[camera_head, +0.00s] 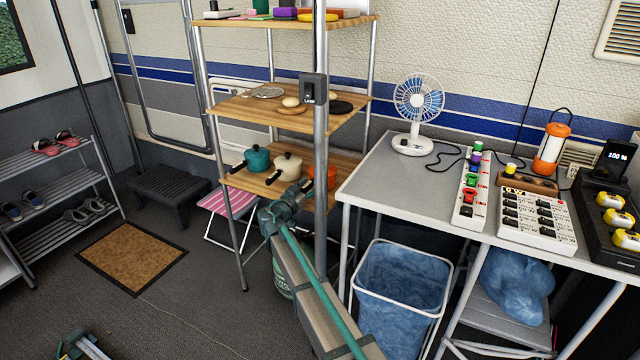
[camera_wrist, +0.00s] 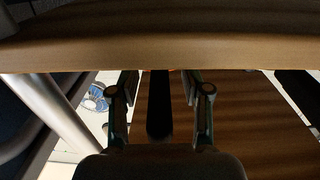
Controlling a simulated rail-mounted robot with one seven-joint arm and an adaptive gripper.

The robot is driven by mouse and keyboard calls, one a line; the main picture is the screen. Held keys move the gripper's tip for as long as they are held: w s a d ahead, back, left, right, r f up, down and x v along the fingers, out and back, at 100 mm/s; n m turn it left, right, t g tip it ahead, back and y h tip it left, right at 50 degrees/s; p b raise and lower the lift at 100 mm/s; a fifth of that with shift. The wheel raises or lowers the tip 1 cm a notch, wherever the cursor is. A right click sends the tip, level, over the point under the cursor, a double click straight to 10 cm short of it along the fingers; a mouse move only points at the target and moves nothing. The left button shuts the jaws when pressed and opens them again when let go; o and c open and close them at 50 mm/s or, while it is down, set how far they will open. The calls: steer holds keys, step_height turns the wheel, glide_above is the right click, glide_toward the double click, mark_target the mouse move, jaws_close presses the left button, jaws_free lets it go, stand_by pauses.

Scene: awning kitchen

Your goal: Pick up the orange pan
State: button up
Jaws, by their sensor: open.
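The orange pan (camera_head: 331,176) is on the lower wooden shelf in the head view, at its right end, partly hidden by the metal post and my arm. My gripper (camera_head: 302,190) is at the front edge of that shelf, just left of the post. In the wrist view my gripper (camera_wrist: 163,88) is open, with one finger on each side of a dark handle (camera_wrist: 158,110). A gap shows between the handle and each finger. A sliver of orange shows at the handle's upper end; most of the pan is hidden there by a wooden board.
A teal pot (camera_head: 257,159) and a cream pot (camera_head: 287,167) stand left of the pan. The metal post (camera_head: 321,130) is close to my gripper. A wooden board (camera_wrist: 160,40) crosses the top of the wrist view. A grey table (camera_head: 385,185) stands to the right.

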steer(key=shift+w+d, duration=0.15)
steer(key=shift+w, duration=0.2)
jaws_close()
steer(key=shift+r, duration=0.2)
